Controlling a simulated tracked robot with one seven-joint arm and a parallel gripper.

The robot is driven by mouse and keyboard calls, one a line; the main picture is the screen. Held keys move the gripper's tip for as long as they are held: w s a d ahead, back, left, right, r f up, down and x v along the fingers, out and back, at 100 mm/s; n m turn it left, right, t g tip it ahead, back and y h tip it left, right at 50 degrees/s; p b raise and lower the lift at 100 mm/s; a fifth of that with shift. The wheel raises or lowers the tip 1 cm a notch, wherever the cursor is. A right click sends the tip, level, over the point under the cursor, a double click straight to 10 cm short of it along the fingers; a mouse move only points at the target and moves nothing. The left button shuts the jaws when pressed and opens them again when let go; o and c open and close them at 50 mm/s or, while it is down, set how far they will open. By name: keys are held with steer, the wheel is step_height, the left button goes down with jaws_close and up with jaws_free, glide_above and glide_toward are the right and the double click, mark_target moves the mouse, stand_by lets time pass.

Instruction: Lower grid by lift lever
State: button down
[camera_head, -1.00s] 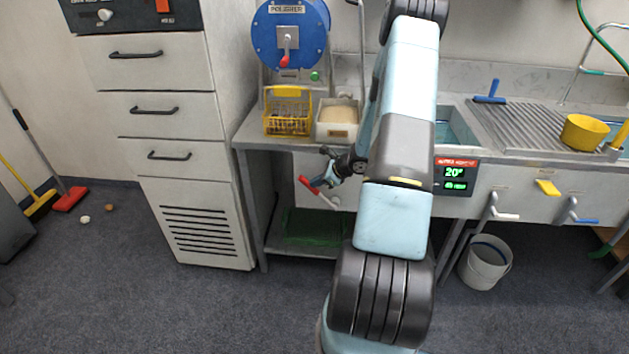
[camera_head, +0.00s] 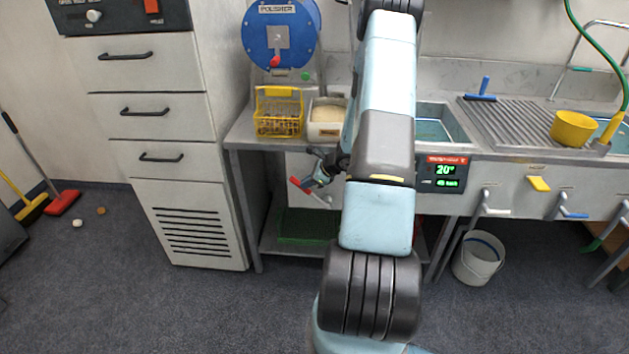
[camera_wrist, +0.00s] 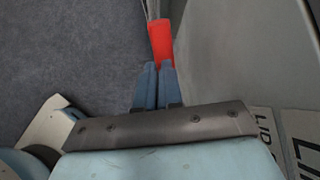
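A lever with a red handle (camera_head: 300,185) sticks out from the front of the steel counter, below the yellow wire basket (camera_head: 279,113). My gripper (camera_head: 319,176) is at this lever. In the wrist view its two blue fingers (camera_wrist: 154,82) are close together, and the red handle (camera_wrist: 161,42) sticks out past their tips. The fingers appear shut on the handle. I cannot tell which part is the grid that the lever moves; part of the counter and sink is hidden behind my arm.
A cream container (camera_head: 326,131) stands beside the basket, in front of the blue polisher (camera_head: 281,36). A digital display (camera_head: 442,173) and several coloured levers line the counter front. A white bucket (camera_head: 479,259) stands below. A drawer cabinet (camera_head: 150,80) is at left.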

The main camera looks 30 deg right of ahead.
steer(key=d+v, duration=0.1)
steer(key=v, duration=1.3)
steer(key=shift+f, duration=0.35)
steer(key=s+a+r+n+g, duration=0.35)
steer(key=a+r+n, duration=0.95)
steer(key=a+r, duration=0.8)
steer(key=s+a+r+n+t+h, duration=0.1)
steer(key=s+a+r+n, duration=0.3)
steer(key=s, duration=0.6)
steer(key=s+a+r+n+t+h, duration=0.1)
steer(key=s+a+r+n+h, duration=0.3)
steer(key=s+r+n, duration=0.5)
steer(key=shift+s+r, duration=0.45)
steer(key=shift+s, duration=0.3)
steer(key=shift+a, duration=0.1)
